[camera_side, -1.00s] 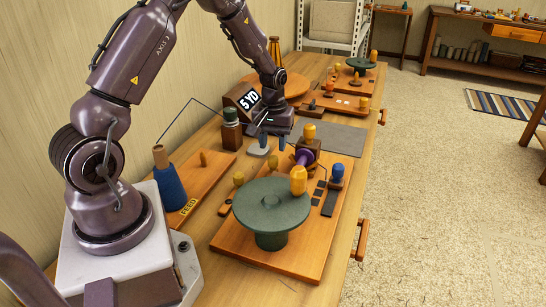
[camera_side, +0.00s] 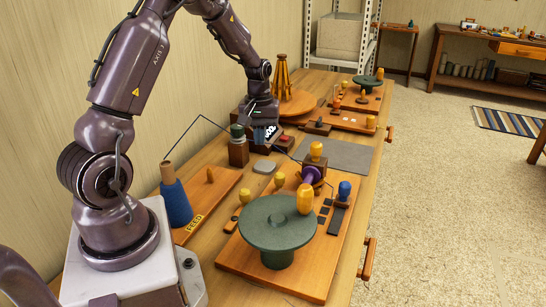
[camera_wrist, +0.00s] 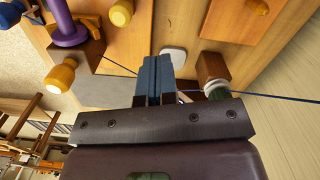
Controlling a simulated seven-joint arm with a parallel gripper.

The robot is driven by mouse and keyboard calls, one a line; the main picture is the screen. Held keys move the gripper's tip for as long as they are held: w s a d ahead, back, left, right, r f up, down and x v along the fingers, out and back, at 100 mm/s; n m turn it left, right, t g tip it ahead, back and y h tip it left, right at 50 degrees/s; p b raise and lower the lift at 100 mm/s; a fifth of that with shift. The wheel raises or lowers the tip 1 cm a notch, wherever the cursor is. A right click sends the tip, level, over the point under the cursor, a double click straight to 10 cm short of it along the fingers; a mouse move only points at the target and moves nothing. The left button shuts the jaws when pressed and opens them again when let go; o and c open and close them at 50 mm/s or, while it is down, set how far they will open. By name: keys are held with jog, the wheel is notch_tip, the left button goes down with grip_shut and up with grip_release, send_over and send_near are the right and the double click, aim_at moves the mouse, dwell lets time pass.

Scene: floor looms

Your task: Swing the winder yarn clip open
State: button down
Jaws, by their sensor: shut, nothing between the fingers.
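My gripper (camera_side: 268,138) hangs above the bench, behind the winder board (camera_side: 290,283). Its blue fingers are together in the wrist view (camera_wrist: 153,75), with nothing seen gripped between them. The winder has a green round plate (camera_side: 275,228) with a yellow handle, and a purple spool (camera_side: 311,175) beside a brown block with a yellow knob (camera_side: 316,149). A blue knob (camera_side: 344,188) stands at the board's right, and smaller yellow knobs (camera_side: 279,180) at its left. Which part is the yarn clip I cannot tell. The blue yarn (camera_wrist: 270,97) passes close by the fingers.
A brown post with a green top (camera_side: 238,142) stands left of my gripper, close to it. A blue yarn cone (camera_side: 176,203) stands on the feed board. A grey pad (camera_side: 338,155) lies beyond the winder. A pale disc (camera_side: 264,167) lies below my gripper.

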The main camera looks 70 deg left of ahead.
aim_at(279, 181)
jog(key=s+a+f+m+t+h, duration=0.3)
jog(key=s+a+t, duration=0.1)
jog(key=s+a, duration=0.2)
jog(key=w+d+f+m, duration=0.1)
jog(key=w+f+m, duration=0.1)
jog(key=w+d+f+m+t, duration=0.1)
jog(key=w+f+m, duration=0.1)
jog(key=m, duration=0.1)
jog(key=w+d+f+m+t, duration=0.1)
jog(key=w+f+m, duration=0.1)
jog(key=shift+w+d+m+h, duration=0.1)
jog(key=shift+w+m+h, duration=0.05)
jog(key=shift+m+h, duration=0.2)
jog(key=d, duration=0.1)
jog(key=w+d, duration=0.1)
jog(key=d, duration=0.1)
jog(key=shift+w+f, duration=0.15)
jog(key=shift+f, duration=0.2)
jog(key=shift+w+d, duration=0.15)
jog(key=shift+d, duration=0.45)
